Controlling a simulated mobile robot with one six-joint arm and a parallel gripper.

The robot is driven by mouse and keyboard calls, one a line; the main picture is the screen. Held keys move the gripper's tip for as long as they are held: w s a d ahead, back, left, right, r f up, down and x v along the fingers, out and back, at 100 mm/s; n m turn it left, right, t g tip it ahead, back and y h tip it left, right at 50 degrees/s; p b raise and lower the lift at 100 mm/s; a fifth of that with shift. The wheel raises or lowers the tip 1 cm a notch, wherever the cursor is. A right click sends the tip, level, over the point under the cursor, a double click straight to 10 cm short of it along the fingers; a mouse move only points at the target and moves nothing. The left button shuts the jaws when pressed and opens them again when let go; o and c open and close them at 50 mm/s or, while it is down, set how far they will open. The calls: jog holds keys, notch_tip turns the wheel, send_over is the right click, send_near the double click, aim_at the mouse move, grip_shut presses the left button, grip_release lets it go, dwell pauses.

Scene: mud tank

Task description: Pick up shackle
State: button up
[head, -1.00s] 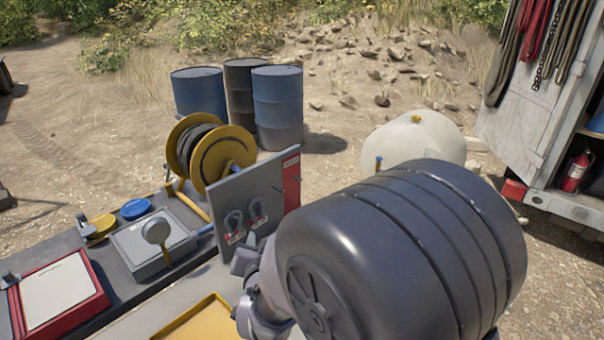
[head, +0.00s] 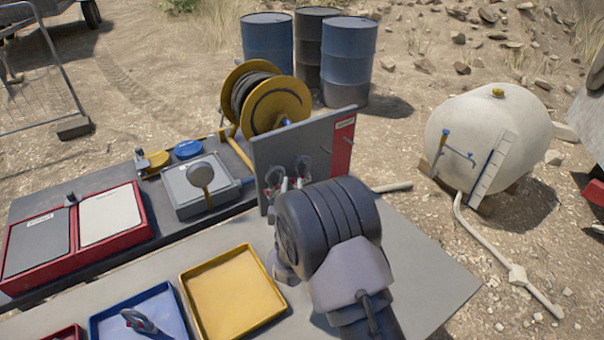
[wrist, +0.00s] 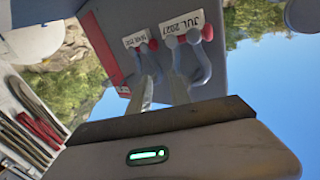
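Two grey shackles hang side by side on an upright grey board (head: 325,150). The left shackle (head: 275,178) and the right shackle (head: 303,168) are partly hidden by my arm in the head view. In the wrist view the left shackle (wrist: 150,64) has a tag that seems to read MAR, and the right shackle (wrist: 196,62) has a tag reading JUL 2027. Both have red pin ends. My gripper (wrist: 162,80) points at them, its two fingers apart with nothing visible between them. Contact cannot be told. Another shackle (head: 146,322) lies in a blue tray (head: 108,322).
A yellow tray (head: 276,275) stands beside the blue one. A hose reel (head: 285,105), a grey scale-like box (head: 180,190) and a red-framed case (head: 138,235) stand behind. A white tank (head: 460,130) is at right. The right part of the tabletop (head: 430,270) is clear.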

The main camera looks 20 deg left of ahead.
aim_at(294, 166)
jog(key=x, duration=0.2)
jog(key=b+x, duration=0.1)
jog(key=x, duration=0.2)
jog(key=shift+w+d+r, duration=0.15)
jog(key=shift+w+d, duration=0.05)
jog(key=shift+r, duration=0.1)
grip_shut()
jog(key=shift+r, duration=0.1)
jog(key=shift+r, duration=0.3)
jog(key=s+d+r+p, duration=0.2)
jog(key=s+d, duration=1)
jog(key=d, duration=0.1)
jog(key=shift+d+r, duration=0.25)
jog(key=shift+r, duration=0.1)
